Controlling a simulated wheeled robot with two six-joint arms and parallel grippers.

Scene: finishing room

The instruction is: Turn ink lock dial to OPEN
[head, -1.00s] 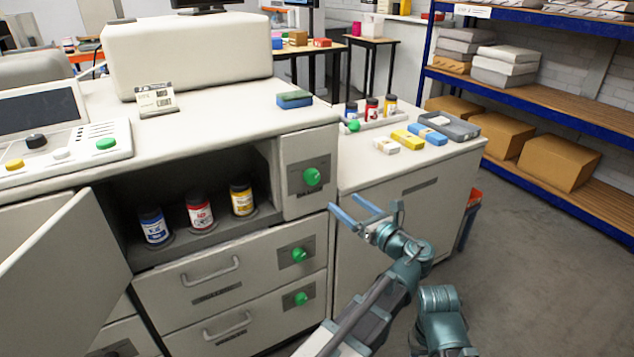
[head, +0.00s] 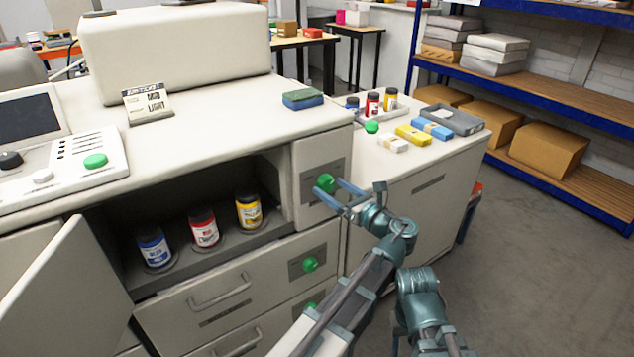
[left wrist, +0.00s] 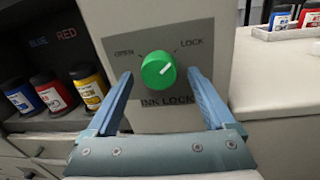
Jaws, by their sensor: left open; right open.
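The ink lock dial (head: 325,182) is a round green knob on a grey plate on the upright panel right of the open compartment. In the left wrist view the dial (left wrist: 158,70) sits between the words OPEN at upper left and LOCK at upper right. Its white mark points up and right, toward LOCK. My left gripper (head: 330,188) is open in front of the dial. In the left wrist view its blue fingers (left wrist: 160,76) stand on either side of the knob, with visible gaps. My right gripper is not in view.
The open compartment holds blue, red and yellow ink jars (head: 205,228); its door (head: 62,290) hangs open at left. Drawers with green knobs (head: 309,264) lie below. A lower side cabinet (head: 410,205) stands close on the right. Open floor lies farther right.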

